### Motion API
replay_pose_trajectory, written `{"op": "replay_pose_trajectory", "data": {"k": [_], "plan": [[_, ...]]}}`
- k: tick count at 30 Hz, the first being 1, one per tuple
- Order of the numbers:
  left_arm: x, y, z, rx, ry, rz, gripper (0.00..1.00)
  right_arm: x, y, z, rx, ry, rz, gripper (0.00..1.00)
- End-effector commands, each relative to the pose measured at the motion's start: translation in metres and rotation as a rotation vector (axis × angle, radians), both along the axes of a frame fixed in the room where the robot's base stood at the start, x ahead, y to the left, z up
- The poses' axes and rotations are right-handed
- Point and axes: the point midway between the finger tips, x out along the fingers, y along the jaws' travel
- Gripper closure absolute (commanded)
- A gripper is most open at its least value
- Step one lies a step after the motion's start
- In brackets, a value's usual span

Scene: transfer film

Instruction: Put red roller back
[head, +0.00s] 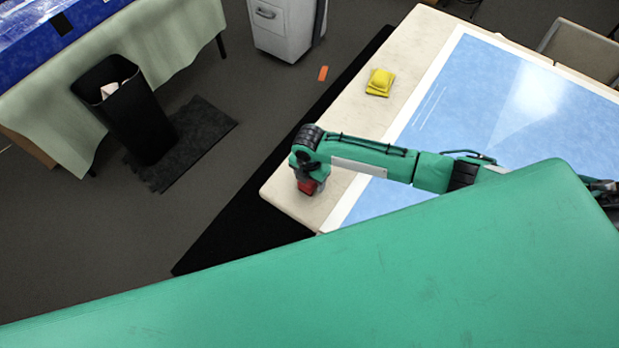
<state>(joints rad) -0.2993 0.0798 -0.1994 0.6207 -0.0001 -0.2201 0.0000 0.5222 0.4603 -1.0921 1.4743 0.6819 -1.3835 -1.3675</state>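The red roller (309,187) shows as a small red patch at the near left corner of the cream table (408,59). My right arm reaches in from the right, and its gripper (306,178) points down right at the red roller. The wrist and dark gripper body cover most of the roller. The fingers are too small and hidden to tell whether they are open or shut, or whether they hold the roller. My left gripper is not in view.
A blue film sheet (480,95) covers most of the table. A folded yellow cloth (380,82) lies on the table's left margin. A black bin (135,120), a grey cabinet (283,30) and a cloth-covered table (160,40) stand to the left. My green body part fills the foreground.

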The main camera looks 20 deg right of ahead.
Motion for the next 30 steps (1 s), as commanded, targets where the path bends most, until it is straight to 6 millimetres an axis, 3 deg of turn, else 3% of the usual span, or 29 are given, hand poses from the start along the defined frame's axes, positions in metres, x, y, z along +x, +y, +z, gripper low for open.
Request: {"op": "replay_pose_trajectory", "data": {"k": [10, 21, 30], "plan": [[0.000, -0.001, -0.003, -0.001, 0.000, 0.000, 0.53, 0.001, 0.000, 0.015, 0.000, -0.004, 0.000, 0.35], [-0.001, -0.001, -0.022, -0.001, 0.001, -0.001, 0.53, 0.002, 0.000, 0.089, 0.002, -0.005, 0.000, 0.35], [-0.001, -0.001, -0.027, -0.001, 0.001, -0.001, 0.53, 0.000, 0.000, 0.121, 0.000, 0.000, -0.001, 0.35]]}}
